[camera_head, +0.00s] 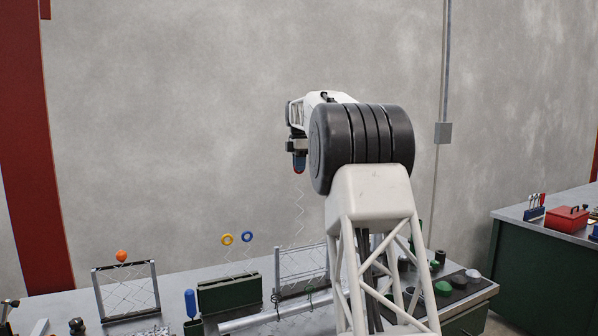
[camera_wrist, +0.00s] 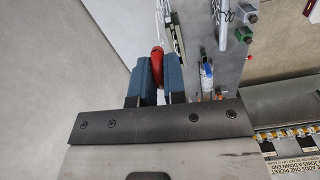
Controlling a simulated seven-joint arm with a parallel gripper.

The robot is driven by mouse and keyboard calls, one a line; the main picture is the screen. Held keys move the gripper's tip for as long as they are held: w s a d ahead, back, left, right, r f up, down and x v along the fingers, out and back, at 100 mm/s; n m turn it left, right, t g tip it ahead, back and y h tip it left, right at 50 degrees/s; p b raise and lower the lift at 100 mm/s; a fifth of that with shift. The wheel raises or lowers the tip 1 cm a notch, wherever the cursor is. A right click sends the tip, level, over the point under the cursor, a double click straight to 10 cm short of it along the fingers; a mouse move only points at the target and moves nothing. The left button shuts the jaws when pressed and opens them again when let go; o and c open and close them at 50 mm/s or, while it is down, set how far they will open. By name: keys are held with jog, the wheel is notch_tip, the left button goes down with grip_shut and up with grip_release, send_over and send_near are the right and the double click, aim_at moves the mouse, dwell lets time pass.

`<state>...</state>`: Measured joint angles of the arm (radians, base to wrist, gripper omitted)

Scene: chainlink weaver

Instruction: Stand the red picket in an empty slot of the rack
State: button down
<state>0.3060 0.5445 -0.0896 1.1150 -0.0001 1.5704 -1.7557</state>
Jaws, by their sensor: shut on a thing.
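The red picket has a red grip (camera_wrist: 157,58) held between the blue fingers of my gripper (camera_wrist: 156,80) in the wrist view. In the head view my gripper (camera_head: 299,168) is high above the bench, and the picket's thin zigzag wire (camera_head: 300,208) hangs roughly upright below it. The wire's lower end overlaps the wire-mesh frame (camera_head: 302,265); I cannot tell whether it touches. A dark green box (camera_head: 229,294), seemingly the rack, stands left of that frame.
A second mesh frame (camera_head: 126,290) with an orange ball (camera_head: 121,256) on top stands at the left. A blue-handled tool (camera_head: 190,302) stands beside the box. A metal bar lies in front. My arm hides part of the bench. A red toolbox (camera_head: 567,218) sits on another bench.

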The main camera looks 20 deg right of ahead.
jog(key=s+a+m, duration=0.3)
jog(key=a+m, duration=0.3)
jog(key=a, duration=0.6)
jog(key=s+a+m, duration=0.4)
jog(key=a+m, duration=0.3)
jog(key=a, duration=0.5)
jog(key=w+a+f+n, duration=0.7)
jog(key=a+n, duration=0.3)
jog(key=n, duration=0.4)
jog(key=shift+w+f, duration=0.2)
jog(key=shift+f, duration=0.1)
jog(key=shift+f, duration=0.15)
notch_tip(320, 180, down, 14)
jog(key=shift+f, duration=0.2)
dwell(0.9)
